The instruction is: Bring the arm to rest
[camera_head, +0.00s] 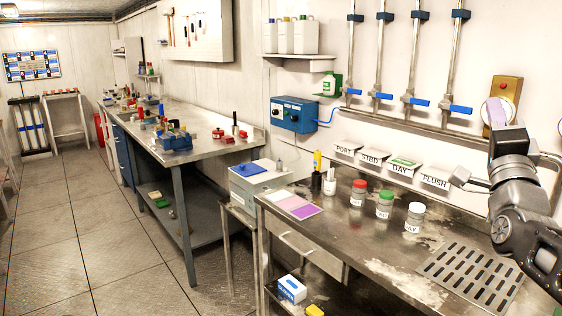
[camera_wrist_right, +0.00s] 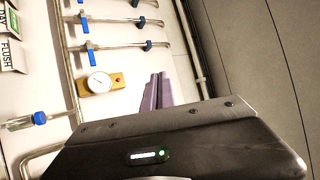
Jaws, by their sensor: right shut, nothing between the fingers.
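My right arm comes in from the right edge of the head view. Its gripper (camera_head: 497,112) is raised in front of the wall, overlapping the gauge on the yellow plate (camera_head: 507,84) in the picture. The purple fingers are together and empty; they also show in the wrist view (camera_wrist_right: 156,92), apart from the gauge (camera_wrist_right: 98,82). My left gripper is not in view.
The metal bench (camera_head: 335,215) below holds jars with a red lid (camera_head: 358,193), a green lid (camera_head: 384,205) and a white lid (camera_head: 413,217). A slotted drain (camera_head: 475,274) lies at right. Pipes with blue valves (camera_head: 461,109) and labelled signs (camera_head: 433,177) line the wall.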

